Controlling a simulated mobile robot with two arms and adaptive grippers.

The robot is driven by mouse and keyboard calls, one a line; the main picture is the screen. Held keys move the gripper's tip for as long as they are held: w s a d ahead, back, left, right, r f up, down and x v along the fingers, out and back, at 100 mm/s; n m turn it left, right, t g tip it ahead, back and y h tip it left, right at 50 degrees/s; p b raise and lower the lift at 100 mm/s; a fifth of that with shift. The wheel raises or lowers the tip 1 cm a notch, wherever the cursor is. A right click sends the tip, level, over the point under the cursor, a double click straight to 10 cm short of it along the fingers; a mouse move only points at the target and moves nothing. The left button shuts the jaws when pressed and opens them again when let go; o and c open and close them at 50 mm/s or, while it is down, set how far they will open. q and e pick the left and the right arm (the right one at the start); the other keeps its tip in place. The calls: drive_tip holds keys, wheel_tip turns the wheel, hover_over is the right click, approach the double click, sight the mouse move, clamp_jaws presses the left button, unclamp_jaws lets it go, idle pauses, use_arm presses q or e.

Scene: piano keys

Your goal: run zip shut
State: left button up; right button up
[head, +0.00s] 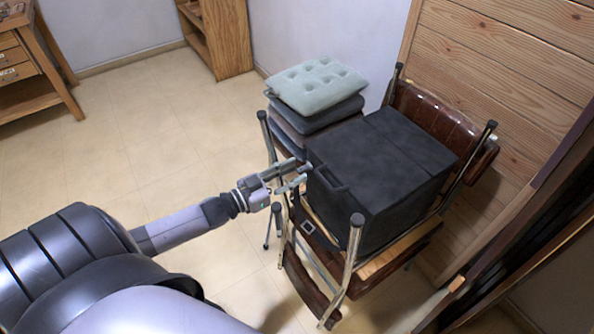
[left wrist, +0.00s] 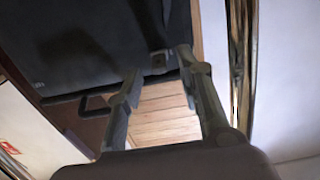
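A black boxy bag (head: 385,165) rests on a wooden chair with metal legs. Its dark side also fills the upper left of the left wrist view (left wrist: 75,45). My left gripper (head: 303,175) is at the bag's left side, close to its upper left corner. In the left wrist view its two fingers (left wrist: 158,68) are apart, with a small dark tab (left wrist: 160,58) at the bag's edge showing between the tips. I cannot tell for sure that the tab is the zip pull, or whether a finger touches it. My right gripper is not in view.
Stacked cushions, a pale green one (head: 315,85) on top, stand behind the bag. A brown chair back (head: 430,112) and wooden wall panelling (head: 505,70) lie to the right. The tiled floor (head: 140,150) on the left is clear.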

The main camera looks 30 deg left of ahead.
use_arm(q)
drive_tip(key=shift+x, duration=0.85)
clamp_jaws()
idle(0.3)
